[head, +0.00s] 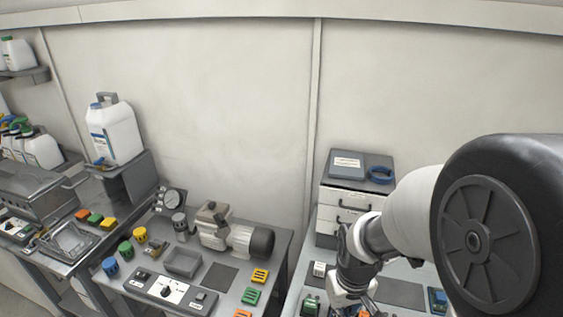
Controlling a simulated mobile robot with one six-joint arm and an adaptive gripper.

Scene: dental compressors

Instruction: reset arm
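My arm comes in from the right side and reaches down toward the right-hand bench (402,268). My gripper (352,303) is at its lower end, at the bottom edge of the head view, over the front part of that bench. The fingers are small and partly cut off by the frame edge, so I cannot see whether they are open or hold anything. My large dark joint and pale arm links hide much of the right side of the bench.
A white jug (115,132) stands on a raised shelf.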

